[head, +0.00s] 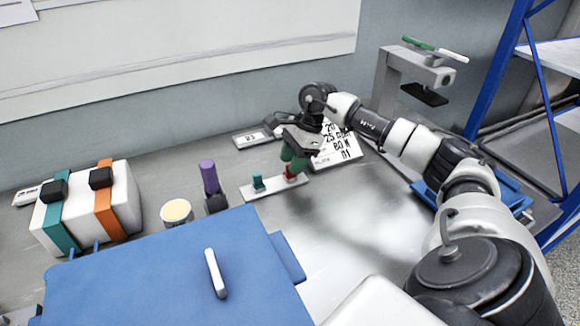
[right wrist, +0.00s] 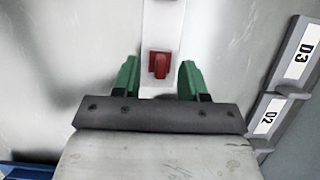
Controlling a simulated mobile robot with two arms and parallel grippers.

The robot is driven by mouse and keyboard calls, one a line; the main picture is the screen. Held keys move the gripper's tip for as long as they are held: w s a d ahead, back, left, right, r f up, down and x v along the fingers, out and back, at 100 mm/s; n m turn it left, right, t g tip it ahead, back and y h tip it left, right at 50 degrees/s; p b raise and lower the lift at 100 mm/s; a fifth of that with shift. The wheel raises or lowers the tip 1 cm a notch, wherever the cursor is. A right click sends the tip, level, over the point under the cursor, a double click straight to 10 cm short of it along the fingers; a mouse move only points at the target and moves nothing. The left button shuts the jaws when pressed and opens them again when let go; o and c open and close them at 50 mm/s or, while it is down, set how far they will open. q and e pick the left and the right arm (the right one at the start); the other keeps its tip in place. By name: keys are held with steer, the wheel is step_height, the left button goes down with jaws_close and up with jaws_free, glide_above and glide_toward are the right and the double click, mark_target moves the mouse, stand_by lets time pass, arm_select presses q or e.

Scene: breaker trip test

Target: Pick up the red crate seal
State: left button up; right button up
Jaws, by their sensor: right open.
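The red crate seal (right wrist: 159,65) sits on a white strip (right wrist: 163,25) in the right wrist view. In the head view only a bit of the red seal (head: 291,173) shows below my right gripper (head: 294,160). The right gripper has green fingertips and is open; in the right wrist view its fingers (right wrist: 159,80) stand on either side of the seal, with a gap on both sides. I cannot tell whether the tips are level with it. A teal seal (head: 257,183) stands on the left end of the same strip. My left gripper is not in view.
A blue lidded box (head: 160,275) with a white handle fills the front left. A white case (head: 122,200) with teal and orange straps, a round tub (head: 176,211) and a purple-topped object (head: 209,178) stand left. A label card (head: 337,148) lies behind the gripper. The bench's centre is clear.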

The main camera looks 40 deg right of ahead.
steer(key=shift+x, duration=0.9)
steer(key=shift+c, duration=0.3)
steer(key=c, duration=0.6)
steer(key=shift+c, duration=0.2)
steer(key=shift+r, duration=0.2)
